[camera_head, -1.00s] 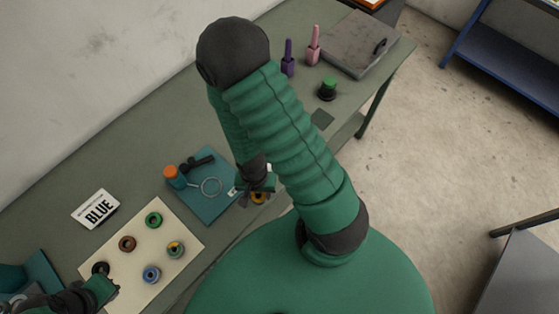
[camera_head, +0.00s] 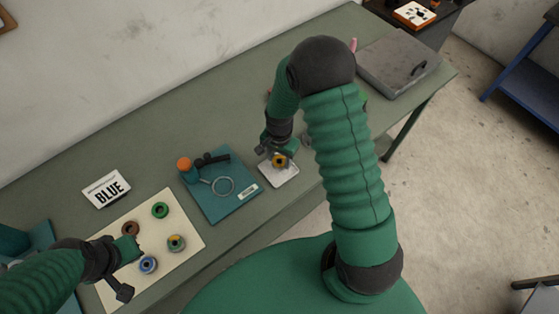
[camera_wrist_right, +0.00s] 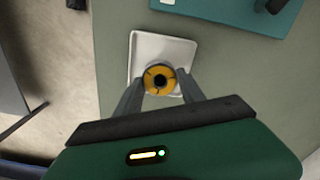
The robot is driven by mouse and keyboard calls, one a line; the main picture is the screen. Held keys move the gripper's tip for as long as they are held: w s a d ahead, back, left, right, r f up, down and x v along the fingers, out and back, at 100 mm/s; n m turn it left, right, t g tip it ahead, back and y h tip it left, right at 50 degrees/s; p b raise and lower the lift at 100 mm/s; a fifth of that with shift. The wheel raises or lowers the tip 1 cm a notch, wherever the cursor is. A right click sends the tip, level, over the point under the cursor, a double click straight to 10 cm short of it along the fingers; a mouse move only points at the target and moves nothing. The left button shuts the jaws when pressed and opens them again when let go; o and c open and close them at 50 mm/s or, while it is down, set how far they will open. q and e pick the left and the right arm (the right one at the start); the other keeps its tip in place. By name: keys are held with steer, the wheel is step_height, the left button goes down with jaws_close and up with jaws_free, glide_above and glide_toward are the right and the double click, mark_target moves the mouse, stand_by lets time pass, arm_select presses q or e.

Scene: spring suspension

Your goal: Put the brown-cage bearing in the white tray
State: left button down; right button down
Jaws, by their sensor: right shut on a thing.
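My right gripper (camera_head: 274,155) is shut on a bearing with a yellow-orange cage (camera_wrist_right: 158,79), which also shows in the head view (camera_head: 280,161). It is over the near part of the white tray (camera_wrist_right: 175,48), also in the head view (camera_head: 283,178); I cannot tell whether it touches the tray floor. A brown ring bearing (camera_head: 130,228) lies on the cream mat, close to my left gripper (camera_head: 128,268). The left gripper is over the mat's left part, and its jaw opening is unclear.
Green (camera_head: 160,210), blue (camera_head: 148,265) and yellow-green (camera_head: 176,243) bearings lie on the cream mat (camera_head: 186,222). A teal board (camera_head: 232,207) with a metal ring and an orange-topped item is left of the tray. A BLUE card (camera_head: 106,188) stands behind the mat. A grey case (camera_head: 398,62) is farther right.

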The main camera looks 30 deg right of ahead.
mark_target(279, 162)
step_height(279, 162, down, 3)
steer(key=shift+s+d+r+p, duration=0.1)
steer(key=shift+r+p, duration=0.05)
steer(key=shift+p, duration=0.2)
steer(key=shift+f, duration=0.2)
steer(key=shift+a, duration=0.45)
steer(key=shift+a+f, duration=0.1)
steer(key=c, duration=1)
jaws_free()
steer(key=shift+d, duration=0.2)
steer(key=shift+d+r, duration=0.15)
steer(key=shift+r, duration=0.15)
step_height(279, 162, up, 12)
steer(key=b, duration=0.2)
arm_select(q)
steer(key=b+x, duration=0.1)
steer(key=x, duration=0.1)
steer(key=s+b+x, duration=0.1)
steer(key=b+x, duration=0.1)
steer(key=shift+w+f, duration=0.1)
steer(key=shift+f, duration=0.2)
arm_select(e)
steer(key=s+a+r+n+t, duration=0.1)
steer(key=s+a+n+t, duration=0.1)
steer(key=s+a+n, duration=0.6)
steer(key=s+n, duration=0.1)
steer(key=n, duration=0.3)
steer(key=shift+n+t, duration=0.3)
